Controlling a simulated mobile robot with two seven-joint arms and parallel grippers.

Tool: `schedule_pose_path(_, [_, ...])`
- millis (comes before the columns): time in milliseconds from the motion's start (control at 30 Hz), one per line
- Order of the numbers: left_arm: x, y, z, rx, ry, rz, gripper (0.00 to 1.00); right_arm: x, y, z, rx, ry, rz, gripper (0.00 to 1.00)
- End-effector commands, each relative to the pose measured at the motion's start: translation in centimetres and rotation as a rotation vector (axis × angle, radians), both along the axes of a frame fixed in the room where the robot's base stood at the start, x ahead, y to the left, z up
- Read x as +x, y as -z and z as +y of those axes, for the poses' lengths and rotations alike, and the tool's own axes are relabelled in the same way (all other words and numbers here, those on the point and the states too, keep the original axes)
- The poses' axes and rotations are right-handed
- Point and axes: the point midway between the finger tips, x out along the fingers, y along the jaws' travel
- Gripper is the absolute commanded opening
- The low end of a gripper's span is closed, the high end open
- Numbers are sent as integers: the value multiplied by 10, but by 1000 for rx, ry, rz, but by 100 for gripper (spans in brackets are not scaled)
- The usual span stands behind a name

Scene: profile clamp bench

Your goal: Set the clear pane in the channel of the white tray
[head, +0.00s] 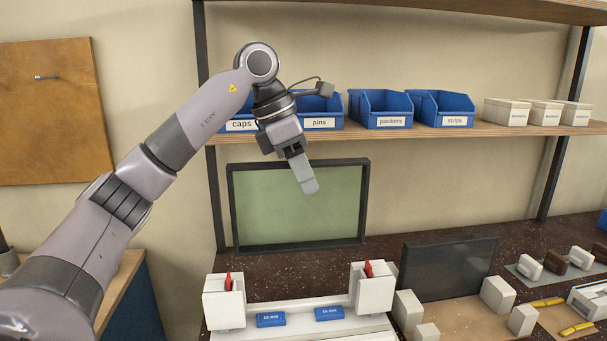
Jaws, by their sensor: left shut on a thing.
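The clear pane (265,210), greenish with a dark frame, is upright in the middle of the head view. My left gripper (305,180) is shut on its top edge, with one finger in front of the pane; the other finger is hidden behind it. The white tray (300,333) is lower in the view, with a white end block holding a red piece at its left (222,308) and another at its right (370,292). The pane shows above the tray, apart from it. The channel is hard to make out from here. My right gripper is not in view.
A dark panel (450,268) stands right of the tray, among white blocks (498,294) on a tan board. Two blue labels (271,319) lie on the tray. A shelf (420,133) with blue bins (380,108) and white boxes is close behind my left gripper.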

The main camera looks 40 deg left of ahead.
Motion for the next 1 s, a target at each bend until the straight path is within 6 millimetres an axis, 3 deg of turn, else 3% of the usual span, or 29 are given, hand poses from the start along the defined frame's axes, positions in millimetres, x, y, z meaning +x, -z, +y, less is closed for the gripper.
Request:
schedule_pose_path(467, [0, 22, 0, 0, -1, -3, 0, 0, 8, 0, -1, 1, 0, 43])
schedule_pose_path(700, [0, 45, 0, -1, -1, -6, 0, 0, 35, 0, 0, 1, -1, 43])
schedule_pose_path(1000, [0, 61, 0, -1, -1, -4, 0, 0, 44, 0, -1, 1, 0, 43])
